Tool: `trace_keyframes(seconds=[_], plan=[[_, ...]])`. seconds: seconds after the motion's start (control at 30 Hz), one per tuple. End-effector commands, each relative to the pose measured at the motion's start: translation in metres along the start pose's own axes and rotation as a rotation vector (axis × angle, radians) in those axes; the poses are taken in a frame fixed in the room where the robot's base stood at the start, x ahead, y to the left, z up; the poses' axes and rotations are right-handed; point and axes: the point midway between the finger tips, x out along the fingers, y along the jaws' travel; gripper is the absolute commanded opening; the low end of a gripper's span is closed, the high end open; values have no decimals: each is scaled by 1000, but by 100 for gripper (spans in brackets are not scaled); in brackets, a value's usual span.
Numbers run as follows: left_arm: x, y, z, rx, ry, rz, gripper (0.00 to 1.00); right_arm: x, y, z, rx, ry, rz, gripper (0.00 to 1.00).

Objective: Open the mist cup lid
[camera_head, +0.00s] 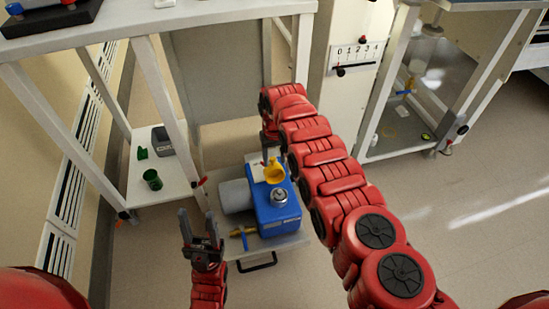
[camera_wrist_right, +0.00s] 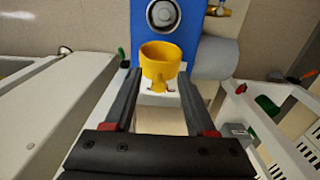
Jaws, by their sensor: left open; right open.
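A yellow cup (camera_head: 275,174) sits at the far end of a blue pump (camera_head: 275,212). In the right wrist view the yellow cup (camera_wrist_right: 160,60) shows a round, hollow-looking top and a narrow stem below; I cannot tell a separate lid from it. My right gripper (camera_head: 267,156) points down at the cup; in its wrist view the two fingers (camera_wrist_right: 159,78) are apart, one on each side of the cup, and contact cannot be told. My left gripper (camera_head: 198,226) is open and empty, left of the pump.
A silver round cap (camera_head: 279,196) is on the pump's top, with a grey cylinder (camera_head: 236,196) on its left. A yellow-and-blue valve (camera_head: 243,236) is near my left gripper. A glass-sided cabinet (camera_head: 410,110) stands right.

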Motion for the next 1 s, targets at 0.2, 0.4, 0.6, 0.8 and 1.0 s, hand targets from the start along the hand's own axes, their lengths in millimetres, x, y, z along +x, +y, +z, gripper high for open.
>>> trace_keyframes(seconds=[0.2, 0.4, 0.6, 0.8, 1.0], plan=[[36, -2, -6, 0, 0, 0, 50, -36, 1, -1, 0, 2, -1, 56], [56, -3, -10, 0, 0, 0, 50, -82, 0, -2, 1, 7, -1, 56], [64, -3, -11, 0, 0, 0, 50, -131, 0, -2, 1, 8, 0, 56], [68, -3, -11, 0, 0, 0, 50, -161, 0, 0, 1, 1, 0, 56], [68, -3, -12, 0, 0, 0, 50, -172, 0, 1, 0, -2, 0, 56]])
